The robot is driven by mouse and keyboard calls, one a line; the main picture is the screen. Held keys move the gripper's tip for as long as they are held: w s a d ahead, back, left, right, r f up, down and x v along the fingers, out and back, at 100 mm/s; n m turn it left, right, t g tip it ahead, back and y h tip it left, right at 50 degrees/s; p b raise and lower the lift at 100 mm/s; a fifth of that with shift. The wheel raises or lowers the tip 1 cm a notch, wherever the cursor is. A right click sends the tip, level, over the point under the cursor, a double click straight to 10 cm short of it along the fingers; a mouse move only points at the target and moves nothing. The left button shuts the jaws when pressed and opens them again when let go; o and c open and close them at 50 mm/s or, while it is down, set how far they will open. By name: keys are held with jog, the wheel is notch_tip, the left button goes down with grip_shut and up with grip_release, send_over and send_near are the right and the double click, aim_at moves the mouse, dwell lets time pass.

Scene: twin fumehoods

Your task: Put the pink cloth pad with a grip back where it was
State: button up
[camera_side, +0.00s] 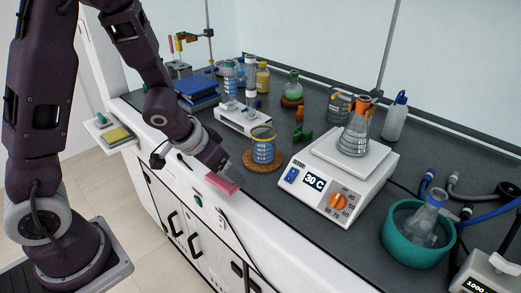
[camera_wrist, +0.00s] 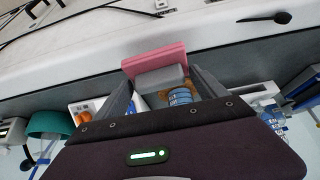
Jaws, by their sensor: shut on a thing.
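The pink cloth pad (camera_side: 222,184) is at the front edge of the bench, left of the beaker in the side view. My gripper (camera_side: 226,170) points down and is shut on the pad's grip. In the wrist view the pink pad (camera_wrist: 155,58) sits at the fingertips, and its grey grip (camera_wrist: 160,78) is between the two fingers of my gripper (camera_wrist: 160,80). I cannot tell whether the pad touches the white front edge or hangs just above it.
A beaker (camera_side: 262,148) on a cork mat (camera_side: 262,166) stands close behind the pad. A hotplate (camera_side: 325,200) with a flask (camera_side: 355,135) is to the right, then a teal bowl (camera_side: 405,252). A side shelf (camera_side: 98,127) at the left holds a yellow sponge (camera_side: 117,134).

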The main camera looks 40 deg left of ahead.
jog(key=w+a+r+n+y, duration=0.1)
jog(key=w+a+n, duration=0.2)
jog(key=w+a, duration=0.45)
jog(key=w+a+r+n+y, duration=0.1)
jog(key=w+a+n+y, duration=0.2)
jog(key=a, duration=0.7)
jog(key=w+a+r+n+g+y, duration=0.1)
jog(key=w+a+r+n+g, duration=0.15)
jog(key=a, duration=0.65)
jog(key=w+a+r+n+g, duration=0.1)
jog(key=a+n, duration=0.3)
jog(key=a, duration=0.5)
jog(key=f, duration=0.6)
jog(key=a+f, duration=0.1)
jog(key=f, duration=0.2)
jog(key=shift+s+a, duration=0.1)
jog(key=shift+s, duration=0.05)
jog(key=shift+f, duration=0.2)
jog(key=shift+f, duration=0.1)
jog(key=o, duration=1.1)
